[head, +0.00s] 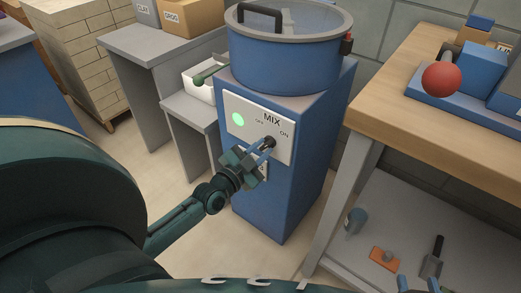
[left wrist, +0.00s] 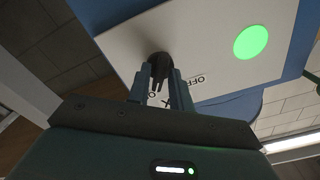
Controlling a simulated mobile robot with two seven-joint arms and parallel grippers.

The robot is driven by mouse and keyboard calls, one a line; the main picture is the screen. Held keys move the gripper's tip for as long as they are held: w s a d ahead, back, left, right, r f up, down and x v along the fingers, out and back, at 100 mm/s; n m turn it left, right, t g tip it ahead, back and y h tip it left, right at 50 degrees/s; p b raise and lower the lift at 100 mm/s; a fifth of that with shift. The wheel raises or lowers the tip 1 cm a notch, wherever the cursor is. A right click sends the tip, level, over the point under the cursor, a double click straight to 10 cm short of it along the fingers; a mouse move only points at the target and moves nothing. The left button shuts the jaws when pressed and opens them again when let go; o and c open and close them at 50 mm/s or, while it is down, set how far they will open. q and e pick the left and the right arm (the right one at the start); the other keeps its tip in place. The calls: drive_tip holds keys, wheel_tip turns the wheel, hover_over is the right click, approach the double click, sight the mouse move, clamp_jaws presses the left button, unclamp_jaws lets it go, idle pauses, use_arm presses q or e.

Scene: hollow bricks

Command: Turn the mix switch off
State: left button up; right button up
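The mixer (head: 285,160) is a blue cabinet with a round, lidded drum on top. Its white panel (head: 239,107) reads MIX, with OFF and ON marks and a lit green lamp (head: 238,119), also lit in the left wrist view (left wrist: 251,41). The dark mix switch (head: 270,142) sits on the ON side; it also shows in the left wrist view (left wrist: 158,66). My left gripper (head: 262,147) is at the panel, its fingers apart on either side of the switch. Whether they touch it is unclear. My right gripper (head: 430,287) shows only its spread fingertips at the bottom edge.
Grey tables (head: 150,45) with boxes and a white bin (head: 197,86) stand left.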

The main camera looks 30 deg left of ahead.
use_arm(q)
clamp_jaws()
drive_tip(key=shift+r+n, duration=0.1)
drive_tip(key=shift+n, duration=0.2)
drive_tip(key=shift+n+p, duration=1.2)
drive_tip(key=shift+n, duration=0.6)
drive_tip(key=n+p, duration=0.1)
drive_tip(key=n, duration=0.3)
drive_tip(key=shift+n, duration=0.3)
drive_tip(key=n+p, duration=0.1)
drive_tip(key=n, duration=0.3)
drive_tip(key=shift+n, duration=0.4)
use_arm(e)
drive_tip(key=r, duration=0.1)
drive_tip(key=s+d+r+m+g, duration=0.1)
drive_tip(key=shift+s+d+r+h, duration=0.1)
drive_tip(key=shift+s+r+h, duration=0.05)
drive_tip(key=shift+r+h, duration=0.2)
use_arm(q)
drive_tip(key=shift+n, duration=0.3)
drive_tip(key=shift+o, duration=1.4)
unclamp_jaws()
